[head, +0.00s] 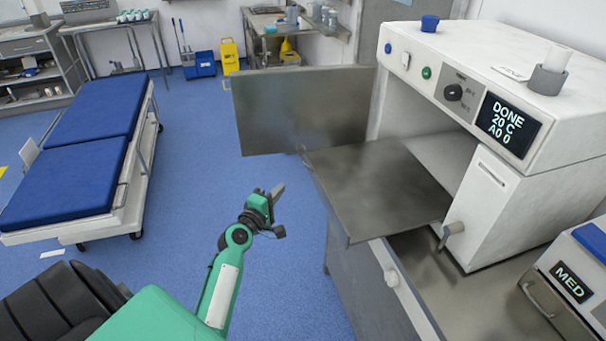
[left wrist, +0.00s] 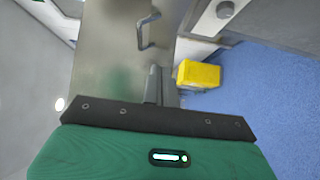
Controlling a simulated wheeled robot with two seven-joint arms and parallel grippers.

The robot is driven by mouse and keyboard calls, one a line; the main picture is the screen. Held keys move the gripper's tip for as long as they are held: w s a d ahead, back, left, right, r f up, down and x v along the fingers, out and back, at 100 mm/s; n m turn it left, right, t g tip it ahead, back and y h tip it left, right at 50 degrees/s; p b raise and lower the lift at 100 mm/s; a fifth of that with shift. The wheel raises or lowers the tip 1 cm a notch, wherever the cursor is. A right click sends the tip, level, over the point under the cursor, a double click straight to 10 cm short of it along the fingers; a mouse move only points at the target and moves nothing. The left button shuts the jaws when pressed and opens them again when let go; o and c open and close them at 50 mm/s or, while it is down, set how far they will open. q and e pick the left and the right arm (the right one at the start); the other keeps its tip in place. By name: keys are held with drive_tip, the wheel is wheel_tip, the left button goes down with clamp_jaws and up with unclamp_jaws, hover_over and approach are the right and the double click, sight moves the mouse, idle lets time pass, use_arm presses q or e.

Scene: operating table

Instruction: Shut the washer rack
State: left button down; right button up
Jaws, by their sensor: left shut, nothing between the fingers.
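The washer (head: 470,85) is a white box at the right with a display reading "DONE 20 C A0 0". Its grey metal door (head: 300,110) stands open to the left. The rack (head: 375,190) is a flat grey metal shelf that sticks out of the washer's opening towards the left. My left gripper (head: 277,192) is shut and empty, left of the rack and apart from it, in front of the door. In the left wrist view its closed fingers (left wrist: 153,85) lie before a grey metal panel with a handle (left wrist: 148,30), which looks like the door. My right gripper is not in view.
A steel counter (head: 480,285) carries the washer. A box marked "MED" (head: 570,282) is at the right edge. A blue-padded trolley (head: 75,170) stands at the left. Blue floor (head: 195,200) between trolley and washer is clear. A yellow object (left wrist: 198,74) shows in the wrist view.

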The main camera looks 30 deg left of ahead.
use_arm(q)
drive_tip(key=w+d+p, duration=0.2)
drive_tip(key=w, duration=0.8)
drive_tip(key=shift+d, duration=0.1)
drive_tip(key=shift+d, duration=0.1)
